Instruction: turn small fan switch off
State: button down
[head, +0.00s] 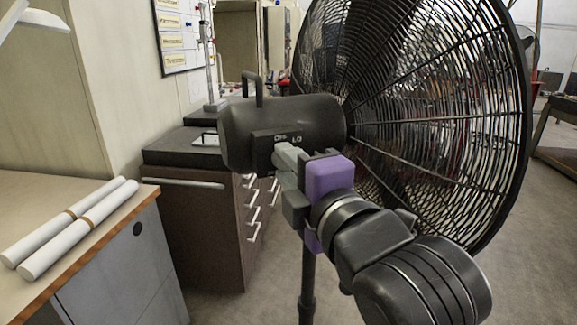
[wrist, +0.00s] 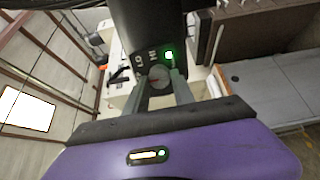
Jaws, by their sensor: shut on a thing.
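The fan (head: 430,110) stands on a pole, with a large black wire cage and a dark cylindrical motor housing (head: 245,125). In the head view my gripper (head: 282,155) reaches the switch panel on the housing's near side and covers part of its lettering. In the wrist view the round grey switch knob (wrist: 159,77) sits between the fingertips of my gripper (wrist: 160,80), which is shut on it. The letters "LO" and "HI" show beside the knob. A small green light (wrist: 169,55) glows on the panel. The knob's exact pointer position is hard to read.
A wooden-topped bench (head: 60,215) with white rolled tubes (head: 80,225) is at the left. A dark drawer cabinet (head: 205,220) stands behind the fan housing. Open floor (head: 530,230) lies to the right of the fan.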

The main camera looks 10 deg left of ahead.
jog(key=c, duration=1.1)
grip_release()
jog(key=b+v, duration=0.1)
jog(key=v, duration=0.6)
jog(key=shift+s+d, duration=0.2)
jog(key=shift+s, duration=0.15)
